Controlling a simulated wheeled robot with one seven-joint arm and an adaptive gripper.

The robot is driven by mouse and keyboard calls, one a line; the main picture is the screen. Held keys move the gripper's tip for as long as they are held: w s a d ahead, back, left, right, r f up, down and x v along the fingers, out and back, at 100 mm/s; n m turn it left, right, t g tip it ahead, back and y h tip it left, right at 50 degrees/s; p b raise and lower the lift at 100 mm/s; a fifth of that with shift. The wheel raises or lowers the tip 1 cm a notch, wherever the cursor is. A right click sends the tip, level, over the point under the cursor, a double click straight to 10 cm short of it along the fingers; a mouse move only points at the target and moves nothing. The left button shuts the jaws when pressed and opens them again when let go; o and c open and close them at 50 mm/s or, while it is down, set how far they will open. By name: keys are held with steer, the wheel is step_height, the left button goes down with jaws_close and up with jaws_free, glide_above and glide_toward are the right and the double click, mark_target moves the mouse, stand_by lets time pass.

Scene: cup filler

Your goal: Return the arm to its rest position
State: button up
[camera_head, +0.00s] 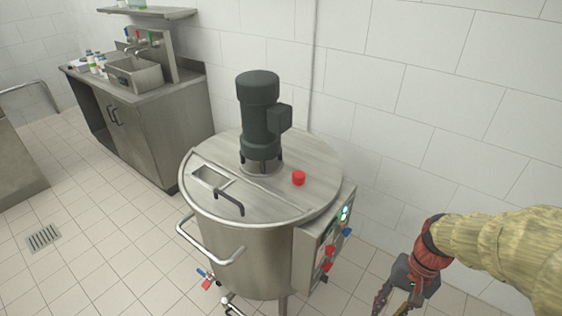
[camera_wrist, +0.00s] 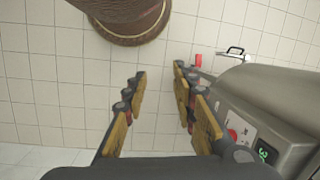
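My arm (camera_head: 500,245) comes in from the right edge of the head view in a tan sleeve. My gripper (camera_wrist: 158,95) hangs at its end, low in the head view, to the right of the steel tank. In the wrist view its two padded fingers stand apart with only tiled floor between them. It holds nothing. The fingertips are cut off by the bottom edge in the head view.
The steel tank (camera_head: 245,245) has a dark motor, a red knob (camera_head: 299,178) and a control panel (camera_head: 325,240) on the side facing my gripper. A sink counter (camera_head: 150,120) stands back left. A floor drain (camera_head: 43,237) lies left. Tiled floor is free between them.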

steer(key=s+a+r+n+t+h, duration=0.1)
steer(key=a+r+n+t, duration=0.1)
steer(key=r, duration=0.7)
steer(key=s+a+r+n+t+h+p, duration=0.1)
steer(key=a+r+t, duration=0.4)
steer(key=r, duration=0.5)
steer(key=shift+s+r+n, duration=0.25)
steer(key=shift+s+n, duration=0.4)
steer(key=shift+n, duration=0.45)
steer(key=shift+a, duration=0.1)
